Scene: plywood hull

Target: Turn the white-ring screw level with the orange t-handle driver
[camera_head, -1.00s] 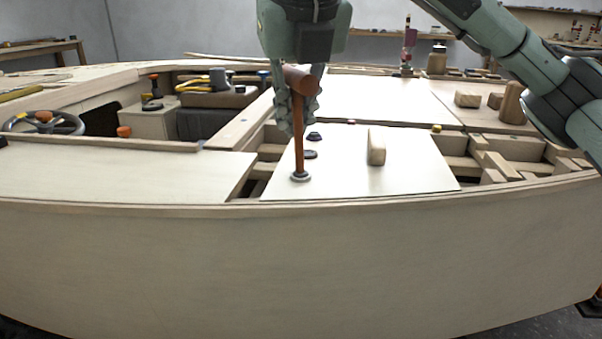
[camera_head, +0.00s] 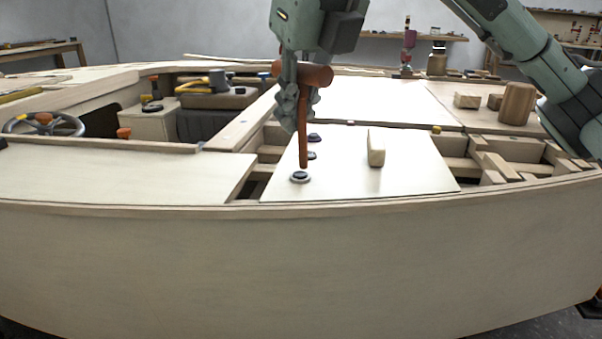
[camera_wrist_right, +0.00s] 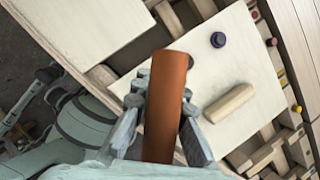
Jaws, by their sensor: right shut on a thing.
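My right gripper (camera_head: 302,95) is shut on the orange t-handle driver (camera_head: 303,135), near its crossbar. The driver's shaft points down, and its tip is just above the white-ring screw (camera_head: 300,177), with a small gap. The screw sits in the front left part of a pale hatch panel (camera_head: 415,170). In the right wrist view the driver's orange bar (camera_wrist_right: 167,100) lies between the fingers (camera_wrist_right: 160,115) and hides what is under it, including the screw. My left gripper is not in view.
Two dark screws, one at the back (camera_head: 314,137) and one mostly behind the shaft, are on the same panel. A wooden block handle (camera_head: 377,148) stands on its middle. Open framed bays (camera_head: 460,160) lie to the right. A steering wheel (camera_head: 42,124) is at far left.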

